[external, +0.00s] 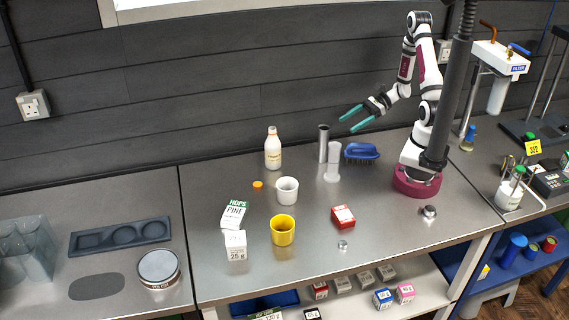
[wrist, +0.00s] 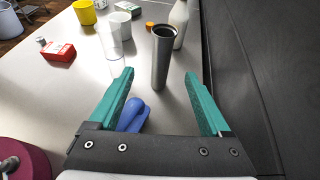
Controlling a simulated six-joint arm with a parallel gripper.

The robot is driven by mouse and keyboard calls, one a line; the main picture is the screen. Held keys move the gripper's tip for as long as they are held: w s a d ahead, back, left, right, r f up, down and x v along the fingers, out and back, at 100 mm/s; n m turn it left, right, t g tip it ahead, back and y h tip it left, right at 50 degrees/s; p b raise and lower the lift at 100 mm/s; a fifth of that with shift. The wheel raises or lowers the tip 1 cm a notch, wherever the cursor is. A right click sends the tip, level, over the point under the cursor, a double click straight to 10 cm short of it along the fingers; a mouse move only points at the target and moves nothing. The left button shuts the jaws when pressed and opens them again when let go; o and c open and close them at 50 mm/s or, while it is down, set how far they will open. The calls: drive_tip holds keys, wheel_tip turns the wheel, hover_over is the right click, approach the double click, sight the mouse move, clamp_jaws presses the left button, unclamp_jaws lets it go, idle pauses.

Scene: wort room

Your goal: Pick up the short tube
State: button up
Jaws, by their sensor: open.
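A grey metal tube (external: 323,145) with an open top stands upright on the steel worktop; it also shows in the wrist view (wrist: 161,62). Beside it stands a paler, translucent cylinder on a flared foot (external: 333,160), faint in the wrist view (wrist: 111,42). Which one the task calls the short tube is not marked. My gripper (external: 350,124) has teal fingers and is open and empty, above the worktop behind and to the right of the tubes. In the wrist view the grey tube appears between the fingertips (wrist: 159,75), apart from them and farther off.
A blue brush (external: 361,151) lies right of the tubes, below my fingers. A white bottle (external: 273,150), white cup (external: 287,190), yellow cup (external: 283,231) and red box (external: 343,217) stand around. A dark wall is behind. The front right worktop is mostly clear.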

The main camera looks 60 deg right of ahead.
sight(323, 144)
drive_tip(key=x, duration=1.5)
drive_tip(key=shift+w+r, duration=0.1)
drive_tip(key=shift+w, duration=0.05)
clamp_jaws()
